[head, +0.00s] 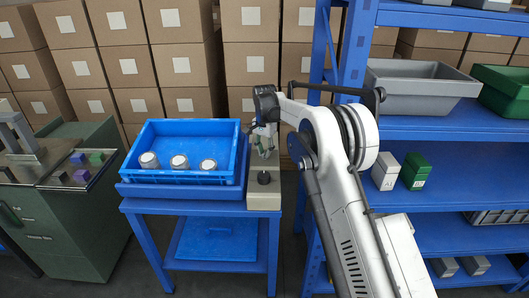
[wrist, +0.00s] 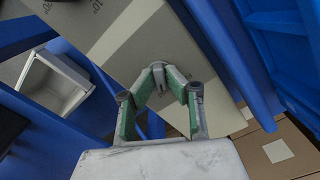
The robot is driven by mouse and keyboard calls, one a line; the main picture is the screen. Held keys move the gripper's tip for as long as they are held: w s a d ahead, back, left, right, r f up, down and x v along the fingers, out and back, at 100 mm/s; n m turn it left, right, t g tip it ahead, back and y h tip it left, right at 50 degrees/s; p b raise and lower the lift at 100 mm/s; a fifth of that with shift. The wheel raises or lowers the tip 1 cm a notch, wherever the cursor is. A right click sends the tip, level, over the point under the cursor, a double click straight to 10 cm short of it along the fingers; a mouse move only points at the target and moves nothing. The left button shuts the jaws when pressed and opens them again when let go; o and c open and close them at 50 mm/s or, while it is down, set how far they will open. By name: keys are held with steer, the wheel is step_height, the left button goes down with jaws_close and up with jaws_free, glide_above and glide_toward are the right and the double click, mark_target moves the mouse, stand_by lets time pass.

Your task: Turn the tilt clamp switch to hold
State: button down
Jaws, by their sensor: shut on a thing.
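A beige control box (head: 264,198) runs along the right side of the blue tray on the blue table. My gripper (head: 265,152) points down over the far part of this box. In the wrist view, the green-padded fingers of my gripper (wrist: 158,80) close around a small grey switch (wrist: 158,72) on the beige face. I take it for the tilt clamp switch; its label is not readable and its setting cannot be told. The fingers partly hide it. A black knob (head: 264,177) stands on the same box, nearer the front.
The blue tray (head: 183,175) left of the box holds three round metal-topped items. A blue shelf rack (head: 450,128) with bins stands at right, close to my arm. Stacked cartons (head: 180,60) fill the back, and a green cabinet (head: 75,215) stands at left.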

steer(key=c, duration=1.8)
jaws_free()
step_height(320, 180, up, 12)
steer(key=shift+r, duration=0.1)
steer(key=shift+a, duration=0.15)
